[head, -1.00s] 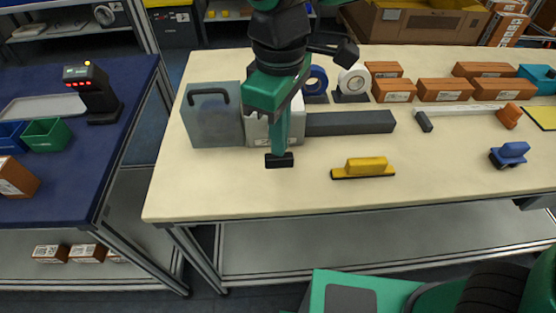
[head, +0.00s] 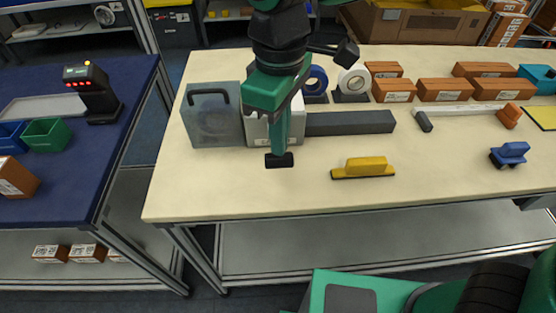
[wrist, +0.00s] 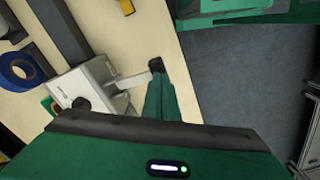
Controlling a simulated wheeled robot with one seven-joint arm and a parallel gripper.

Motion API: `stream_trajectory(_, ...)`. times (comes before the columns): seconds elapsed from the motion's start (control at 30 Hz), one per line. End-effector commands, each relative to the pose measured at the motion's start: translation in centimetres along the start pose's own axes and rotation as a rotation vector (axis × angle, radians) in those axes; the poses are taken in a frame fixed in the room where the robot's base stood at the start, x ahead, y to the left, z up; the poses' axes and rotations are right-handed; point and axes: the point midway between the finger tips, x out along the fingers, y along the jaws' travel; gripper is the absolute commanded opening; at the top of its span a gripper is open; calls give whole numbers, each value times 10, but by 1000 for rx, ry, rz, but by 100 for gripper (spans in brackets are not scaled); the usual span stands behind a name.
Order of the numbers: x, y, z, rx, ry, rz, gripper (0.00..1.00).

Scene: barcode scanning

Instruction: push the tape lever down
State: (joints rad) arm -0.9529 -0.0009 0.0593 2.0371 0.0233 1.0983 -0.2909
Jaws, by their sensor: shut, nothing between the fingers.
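The tape machine is a light grey box (head: 259,129), partly hidden behind my arm in the head view. The wrist view shows its housing (wrist: 92,85) with a dark round knob. A pale lever (wrist: 134,80) sticks out from the housing towards my fingers. My gripper (head: 279,158) points down in front of the box, with its dark fingertips low over the table. In the wrist view my gripper (wrist: 157,68) is shut and empty, with the lever's end right beside the fingers. I cannot tell whether they touch. The lever is hidden in the head view.
A grey translucent case (head: 214,118) stands left of the machine, and a long dark block (head: 350,122) lies to its right. Blue (head: 317,79) and white (head: 354,80) tape rolls stand behind. A yellow-handled tool (head: 365,167) lies front right. The table's front left is clear.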

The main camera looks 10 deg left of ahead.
Motion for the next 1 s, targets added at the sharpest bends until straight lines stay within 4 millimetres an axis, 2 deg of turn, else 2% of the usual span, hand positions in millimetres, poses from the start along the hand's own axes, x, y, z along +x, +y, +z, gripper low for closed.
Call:
stream_trajectory(0.5, 2, 0, 0, 0, 0, 0, 0)
stream_trajectory(1.0, 31, 1, 0, 0, -2, 0, 0)
